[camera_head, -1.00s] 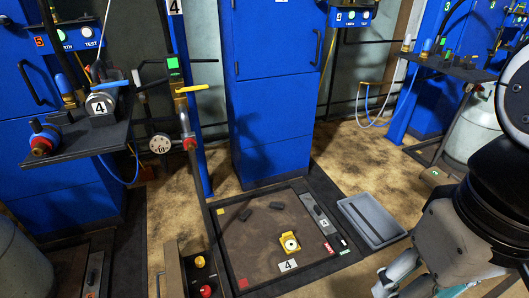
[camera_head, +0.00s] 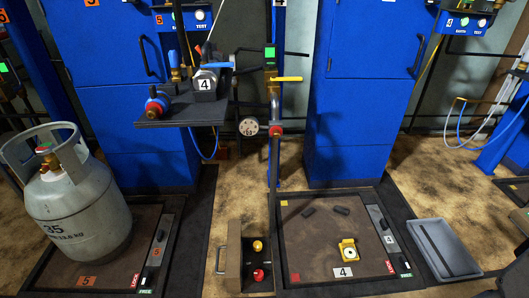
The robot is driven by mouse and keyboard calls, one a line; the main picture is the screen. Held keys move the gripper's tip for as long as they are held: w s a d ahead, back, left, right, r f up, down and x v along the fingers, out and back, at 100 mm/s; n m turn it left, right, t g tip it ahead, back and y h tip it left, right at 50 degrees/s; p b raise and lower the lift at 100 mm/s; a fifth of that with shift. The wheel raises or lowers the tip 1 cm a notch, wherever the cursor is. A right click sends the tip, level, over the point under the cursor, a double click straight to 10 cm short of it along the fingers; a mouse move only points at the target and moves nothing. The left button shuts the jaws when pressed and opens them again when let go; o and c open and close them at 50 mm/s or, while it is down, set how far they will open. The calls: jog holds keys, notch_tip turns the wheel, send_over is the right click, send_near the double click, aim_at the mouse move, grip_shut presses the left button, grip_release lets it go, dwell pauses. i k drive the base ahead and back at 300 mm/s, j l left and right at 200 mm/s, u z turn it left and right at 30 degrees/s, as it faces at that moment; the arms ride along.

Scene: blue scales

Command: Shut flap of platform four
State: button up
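Platform four (camera_head: 318,256) is a brown square plate in a dark frame on the floor, marked with a white "4" tag. At its left front is a small dark box (camera_head: 257,288) with a yellow button (camera_head: 257,246) and a red button (camera_head: 259,275) exposed inside. A brown flap (camera_head: 234,272) with a metal handle (camera_head: 220,260) stands open along the box's left side. My gripper is not in view; only a dark bit of what seems to be my arm shows at the lower right edge.
A grey gas cylinder (camera_head: 78,205) stands on platform five (camera_head: 58,262) at left. A shelf (camera_head: 180,115) with a valve and a vertical pipe (camera_head: 274,160) rise behind the box. A grey tray (camera_head: 444,248) lies right of platform four. A yellow block (camera_head: 347,250) sits on the platform. Bare floor (camera_head: 229,225) lies between the platforms.

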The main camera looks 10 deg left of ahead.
aim_at(233, 277)
jog(key=k+j+u, duration=0.2)
jog(key=j, duration=0.4)
jog(key=j+u, duration=0.25)
jog(key=j, duration=0.3)
jog(key=l+u, duration=0.1)
jog(key=u, duration=0.4)
